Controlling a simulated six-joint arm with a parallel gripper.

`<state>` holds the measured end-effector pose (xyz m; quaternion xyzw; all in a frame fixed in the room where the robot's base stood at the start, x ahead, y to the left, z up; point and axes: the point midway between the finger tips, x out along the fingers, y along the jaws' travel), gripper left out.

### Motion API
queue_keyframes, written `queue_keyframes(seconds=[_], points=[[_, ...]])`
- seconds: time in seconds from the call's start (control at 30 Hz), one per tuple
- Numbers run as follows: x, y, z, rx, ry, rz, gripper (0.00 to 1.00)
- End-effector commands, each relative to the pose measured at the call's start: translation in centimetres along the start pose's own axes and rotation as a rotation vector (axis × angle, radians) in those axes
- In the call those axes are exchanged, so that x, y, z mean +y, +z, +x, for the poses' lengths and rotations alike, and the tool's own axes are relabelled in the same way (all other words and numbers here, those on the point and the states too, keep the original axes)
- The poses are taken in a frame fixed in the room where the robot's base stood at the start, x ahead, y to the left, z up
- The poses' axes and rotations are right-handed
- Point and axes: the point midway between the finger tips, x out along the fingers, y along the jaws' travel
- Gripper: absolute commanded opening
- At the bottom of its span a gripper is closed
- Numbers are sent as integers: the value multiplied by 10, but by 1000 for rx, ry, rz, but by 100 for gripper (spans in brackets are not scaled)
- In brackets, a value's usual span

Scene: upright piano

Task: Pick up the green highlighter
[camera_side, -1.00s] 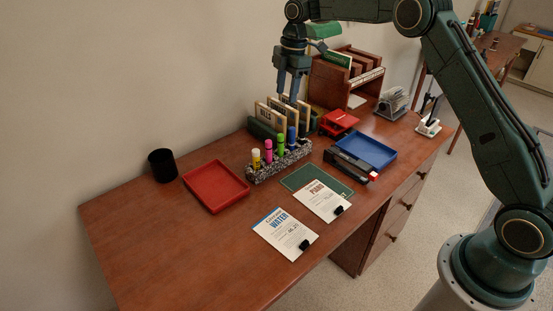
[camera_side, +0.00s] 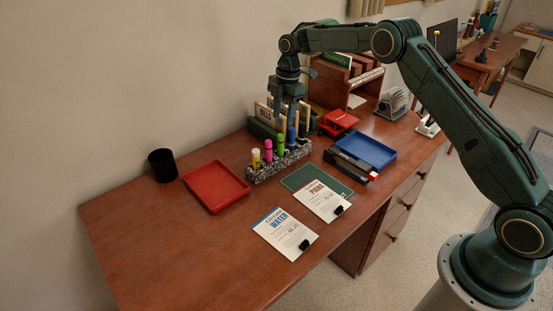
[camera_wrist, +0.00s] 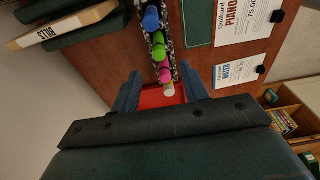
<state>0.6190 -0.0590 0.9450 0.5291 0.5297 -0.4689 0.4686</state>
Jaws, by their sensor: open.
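The green highlighter (camera_side: 281,145) stands upright in a speckled holder (camera_side: 263,175), between a pink highlighter (camera_side: 268,152) and a blue one (camera_side: 291,137). A yellow highlighter (camera_side: 256,158) stands at the left end. My gripper (camera_side: 286,119) is open and empty, pointing down just above and behind the row. In the wrist view, the green highlighter (camera_wrist: 158,46) shows between blue and pink. My open fingers (camera_wrist: 160,74) sit either side of the row, with the pink highlighter (camera_wrist: 166,75) more nearly between them. The lower part of the green highlighter is hidden in the holder.
A red tray (camera_side: 215,187) and black cup (camera_side: 162,165) are to the left.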

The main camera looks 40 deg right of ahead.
Motion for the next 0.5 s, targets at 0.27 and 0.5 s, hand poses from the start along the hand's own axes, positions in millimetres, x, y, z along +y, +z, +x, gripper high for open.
queue_keyframes(seconds=[0.27,0.5], points=[[0,0,38,0,0,0,45],[0,0,47,-1,1,0,45]])
